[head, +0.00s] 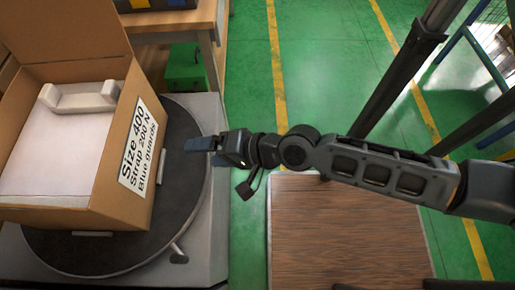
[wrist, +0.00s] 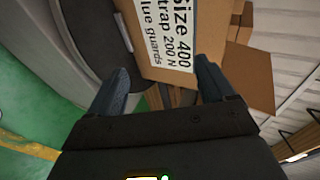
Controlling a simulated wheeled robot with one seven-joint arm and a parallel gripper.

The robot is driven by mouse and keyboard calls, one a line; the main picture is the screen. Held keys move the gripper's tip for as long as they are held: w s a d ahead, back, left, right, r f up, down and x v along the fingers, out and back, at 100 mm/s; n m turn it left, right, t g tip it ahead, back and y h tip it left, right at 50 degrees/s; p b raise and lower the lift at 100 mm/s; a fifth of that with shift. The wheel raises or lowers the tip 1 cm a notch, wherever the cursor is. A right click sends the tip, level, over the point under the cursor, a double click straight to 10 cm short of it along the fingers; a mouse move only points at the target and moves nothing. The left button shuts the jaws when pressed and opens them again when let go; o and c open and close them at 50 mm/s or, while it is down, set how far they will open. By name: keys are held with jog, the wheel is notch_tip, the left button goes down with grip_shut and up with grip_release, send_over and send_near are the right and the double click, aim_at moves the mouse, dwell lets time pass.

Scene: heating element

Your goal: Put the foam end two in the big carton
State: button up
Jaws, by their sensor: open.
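The big carton (head: 132,130) stands open on a dark round turntable at the left of the head view, with a printed label on its side facing my gripper. A white foam end (head: 78,100) lies inside it against the far wall, above a pale flat surface; I cannot tell which foam end it is. No other foam piece shows. My gripper (head: 190,144) is beside the carton's labelled side, apart from it. In the wrist view my gripper (wrist: 160,88) is open with nothing between its fingers, and the carton's label (wrist: 178,35) shows beyond them.
The dark turntable (head: 185,190) rests on a grey stand. A wooden bench (head: 175,22) is behind, with a green box (head: 185,68) near its leg. A brown wooden surface (head: 345,235) lies below my arm. Green floor is free between the bench and my arm.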

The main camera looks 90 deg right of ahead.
jog(key=s+a+r+n+t+y, duration=0.1)
jog(key=s+a+r+n, duration=0.2)
jog(key=s+r+n, duration=0.2)
jog(key=s+a+r+n+t+y, duration=0.1)
jog(key=s+a+r+n, duration=0.3)
jog(key=r+n, duration=0.5)
jog(key=s+n, duration=0.1)
jog(key=n, duration=0.3)
jog(key=shift+s+n+t, duration=0.25)
jog(key=shift+n+t, duration=0.05)
jog(key=shift+n, duration=0.1)
jog(key=shift+c, duration=0.2)
